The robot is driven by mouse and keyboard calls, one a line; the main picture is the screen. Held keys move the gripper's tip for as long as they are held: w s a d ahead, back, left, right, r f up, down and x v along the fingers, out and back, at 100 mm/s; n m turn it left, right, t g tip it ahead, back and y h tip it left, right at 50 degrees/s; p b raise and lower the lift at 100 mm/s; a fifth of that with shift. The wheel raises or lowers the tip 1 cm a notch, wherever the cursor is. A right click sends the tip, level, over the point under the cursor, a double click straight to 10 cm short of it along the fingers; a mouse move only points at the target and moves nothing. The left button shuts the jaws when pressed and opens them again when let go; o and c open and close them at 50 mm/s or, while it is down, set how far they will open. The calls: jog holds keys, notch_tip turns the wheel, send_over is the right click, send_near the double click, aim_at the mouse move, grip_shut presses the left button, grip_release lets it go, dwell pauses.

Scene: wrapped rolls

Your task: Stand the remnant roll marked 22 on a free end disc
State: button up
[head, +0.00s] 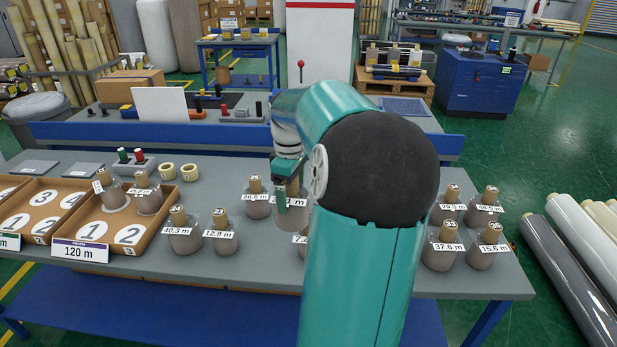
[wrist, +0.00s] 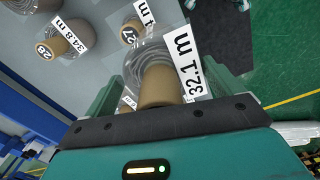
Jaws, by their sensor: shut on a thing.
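My gripper (wrist: 161,76) is shut around the brown core of a wrapped roll (wrist: 152,52) tagged 32.1 m; its number is not readable, so I cannot confirm it is roll 22. In the head view my gripper (head: 287,182) is over the middle of the table, partly hidden by my arm. A brown tray (head: 152,242) at the left has two bare end discs in front, disc 1 (head: 88,234) and disc 2 (head: 129,235). Two rolls (head: 113,200) (head: 149,203) stand at its back. A second tray (head: 45,209) further left shows numbered discs without rolls.
Rolls tagged 40.3 m (head: 184,241) and 12.9 m (head: 221,244) stand right of the tray. More rolls (head: 440,260) stand at the right. Rolls 28 (wrist: 60,38) and 27 (wrist: 131,33) are close to my gripper.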

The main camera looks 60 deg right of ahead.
jog(key=w+a+f, duration=0.7)
jog(key=a+f, duration=0.2)
jog(key=a, duration=0.4)
jog(key=w+a+f+m, duration=0.1)
jog(key=w+a+f, duration=0.7)
jog(key=a, duration=0.5)
jog(key=w+a+f+m, duration=0.1)
jog(key=w+a+f, duration=0.7)
jog(key=a+f, duration=0.4)
jog(key=shift+a+f, duration=0.15)
jog(key=shift+a, duration=0.65)
